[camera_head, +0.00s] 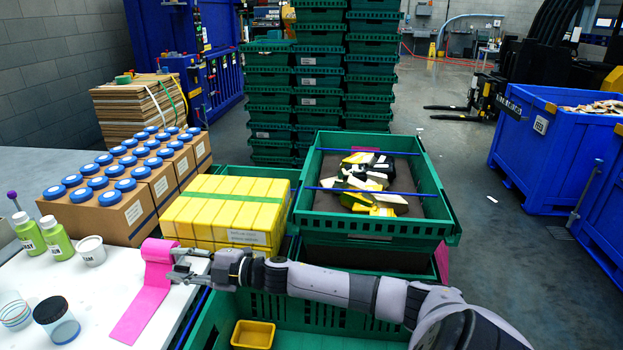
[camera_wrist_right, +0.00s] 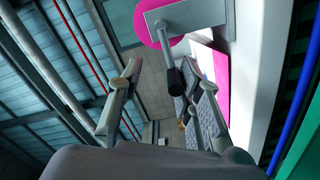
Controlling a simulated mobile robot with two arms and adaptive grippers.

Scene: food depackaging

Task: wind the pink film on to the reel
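The pink film (camera_head: 141,315) lies as a strip on the white table, its upper part rising beside my right gripper (camera_head: 177,265). In the right wrist view the reel shows as a pink disc (camera_wrist_right: 149,20) behind a grey plate (camera_wrist_right: 185,17). A dark crank handle (camera_wrist_right: 174,82) hangs from the plate and appears between the fingers of my right gripper (camera_wrist_right: 168,79). The fingers are apart, with visible gaps to the handle. More pink film (camera_wrist_right: 213,78) shows at the right of that view. The gripper and arm hide part of the reel in the head view. My left gripper is not in view.
Yellow packs (camera_head: 224,209) and cartons of blue-lidded jars (camera_head: 127,211) stand behind the film. Green bottles (camera_head: 56,239) and cups stand on the table's left. A green crate (camera_head: 374,220) holds loose packaging, right of the yellow packs.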

